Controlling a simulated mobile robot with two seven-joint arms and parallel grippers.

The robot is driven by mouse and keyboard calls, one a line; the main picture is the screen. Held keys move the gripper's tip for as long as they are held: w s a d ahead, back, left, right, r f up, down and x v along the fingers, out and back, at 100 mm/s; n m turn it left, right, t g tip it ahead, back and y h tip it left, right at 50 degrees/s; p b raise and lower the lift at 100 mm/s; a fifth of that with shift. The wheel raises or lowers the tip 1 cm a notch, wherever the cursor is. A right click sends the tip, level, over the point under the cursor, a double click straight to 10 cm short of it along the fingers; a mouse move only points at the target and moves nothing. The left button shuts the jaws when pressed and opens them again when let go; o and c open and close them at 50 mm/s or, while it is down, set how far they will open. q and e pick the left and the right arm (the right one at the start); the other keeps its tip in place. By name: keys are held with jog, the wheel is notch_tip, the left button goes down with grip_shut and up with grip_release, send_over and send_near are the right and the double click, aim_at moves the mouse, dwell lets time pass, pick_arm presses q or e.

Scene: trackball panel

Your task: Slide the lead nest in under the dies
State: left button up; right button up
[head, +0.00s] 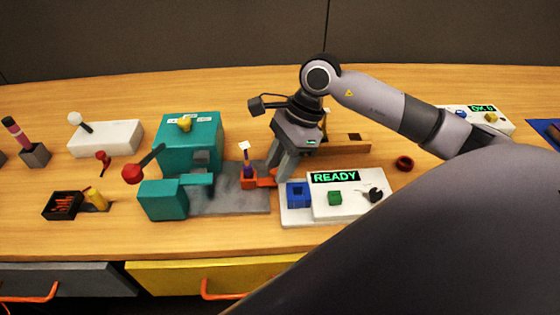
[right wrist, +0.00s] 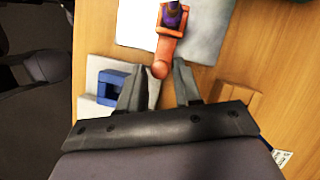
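The orange lead nest (head: 249,182) sits on the grey plate (head: 230,203), to the right of the teal press (head: 190,145). A purple lead with a white tip (head: 246,156) stands upright in it. The dies appear to be in the gap of the press, near the dark block (head: 201,158); their detail is too small to tell. My right gripper (head: 280,174) is low at the nest's right side. In the right wrist view its fingers (right wrist: 160,76) are apart, with the rounded end of the nest's handle (right wrist: 163,58) between or just ahead of the tips. My left gripper is not in view.
The press has a red-knobbed lever (head: 133,173) on its left. A wooden block (head: 350,146) lies behind. A white box (head: 106,138) stands at the left.

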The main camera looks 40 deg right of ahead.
grip_shut()
jog(key=shift+w+a+b, duration=0.25)
jog(key=shift+w+a, duration=0.5)
jog(key=shift+a, duration=0.45)
jog(key=shift+w+a+b, duration=0.3)
jog(key=shift+w+a, duration=0.4)
jog(key=shift+a, duration=0.5)
jog(key=shift+w+a+b, duration=0.25)
jog(key=shift+w+a, duration=0.5)
jog(key=shift+a, duration=0.45)
jog(key=shift+w+a, duration=0.25)
jog(key=shift+a, duration=0.15)
grip_release()
jog(key=shift+a, duration=0.1)
jog(key=shift+w, duration=0.1)
jog(key=shift+r, duration=0.1)
